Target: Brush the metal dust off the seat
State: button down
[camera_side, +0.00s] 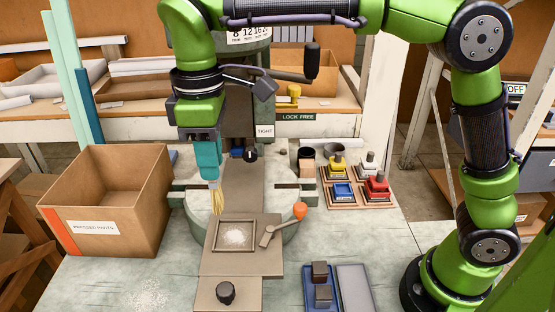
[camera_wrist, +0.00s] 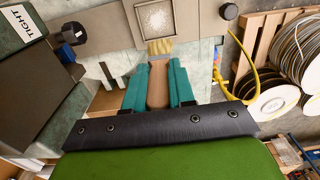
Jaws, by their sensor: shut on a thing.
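My gripper (camera_side: 211,178) has teal fingers and is shut on a brush (camera_side: 217,202), bristles pointing down. The bristles are at the back left corner of the seat, and I cannot tell whether they touch it. In the wrist view my gripper (camera_wrist: 158,65) holds the brush's wooden handle, and the pale bristles (camera_wrist: 160,46) end just short of the seat. The seat (camera_side: 219,236) is a square recess with a raised rim on a brown plate. Pale grey metal dust (camera_side: 236,235) lies heaped in its middle; the dust also shows in the wrist view (camera_wrist: 157,17).
An orange-knobbed lever (camera_side: 299,211) stands right of the seat. A cardboard box (camera_side: 97,226) labelled PRESSED PARTS stands left. Coloured stamp-like blocks (camera_side: 343,190) and a blue tray (camera_side: 308,296) are at right. A dark knob (camera_side: 225,292) is in front. Pale specks (camera_side: 150,294) lie on the bench front left.

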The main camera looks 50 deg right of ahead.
aim_at(217, 192)
jog(key=shift+f, duration=3.3)
jog(key=shift+s+d+f, duration=0.1)
jog(key=shift+d+f, duration=0.1)
jog(key=shift+f, duration=0.05)
jog(key=shift+a, duration=0.15)
jog(key=shift+r, duration=3.85)
jog(key=shift+f, duration=0.15)
